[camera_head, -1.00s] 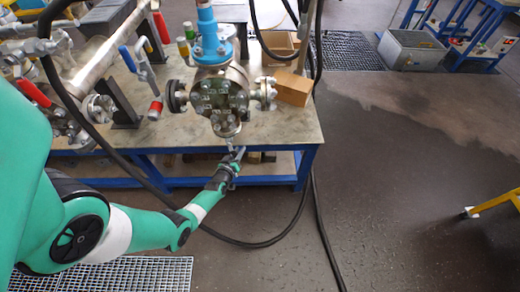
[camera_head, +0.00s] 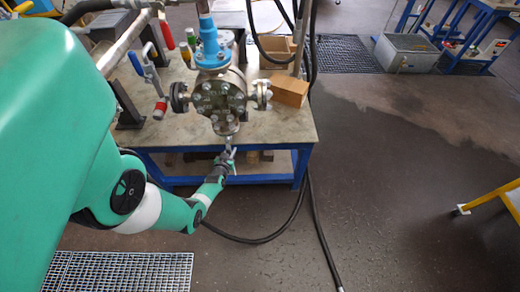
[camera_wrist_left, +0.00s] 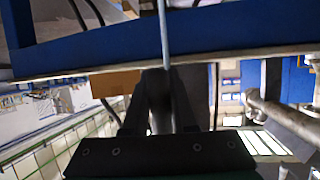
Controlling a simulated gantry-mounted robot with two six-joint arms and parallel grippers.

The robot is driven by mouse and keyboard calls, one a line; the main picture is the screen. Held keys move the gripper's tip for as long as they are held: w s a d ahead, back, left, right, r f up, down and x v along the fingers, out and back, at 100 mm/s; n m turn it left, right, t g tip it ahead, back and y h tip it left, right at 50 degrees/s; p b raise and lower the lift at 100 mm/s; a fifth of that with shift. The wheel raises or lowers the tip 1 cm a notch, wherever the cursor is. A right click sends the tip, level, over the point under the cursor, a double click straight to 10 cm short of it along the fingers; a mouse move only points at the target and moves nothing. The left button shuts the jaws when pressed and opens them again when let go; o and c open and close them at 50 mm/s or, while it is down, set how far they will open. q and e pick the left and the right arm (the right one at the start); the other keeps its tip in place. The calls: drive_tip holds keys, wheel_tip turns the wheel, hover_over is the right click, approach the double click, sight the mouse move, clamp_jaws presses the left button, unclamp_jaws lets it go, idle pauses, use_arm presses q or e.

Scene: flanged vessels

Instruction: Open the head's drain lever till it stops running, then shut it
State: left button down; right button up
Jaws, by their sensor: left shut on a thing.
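The flanged metal head (camera_head: 218,97), with a blue fitting (camera_head: 209,42) on top, stands at the front edge of the bench in the head view. My left gripper (camera_head: 228,157) is just below it, in front of the bench edge, shut on the drain lever (camera_head: 230,145). The lever is small here and mostly hidden by the jaws. In the left wrist view, the dark fingers (camera_wrist_left: 160,95) are close together, with a thin pale rod or stream (camera_wrist_left: 164,35) running up from their tips. I cannot tell whether liquid is running. My right gripper is out of view.
The steel-topped bench (camera_head: 285,125) has a blue frame. Cardboard boxes (camera_head: 290,91) stand right of the head, and a red-tipped valve handle (camera_head: 160,107) at its left. A black hose (camera_head: 255,240) loops over the floor. The wet-looking floor at right is mostly clear.

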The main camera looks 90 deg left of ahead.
use_arm(q)
drive_tip(key=c, duration=0.7)
unclamp_jaws()
drive_tip(key=shift+s, duration=0.1)
drive_tip(key=p+v, duration=0.6)
drive_tip(key=v, duration=0.5)
drive_tip(key=shift+d+r, duration=0.1)
drive_tip(key=shift+d, duration=0.25)
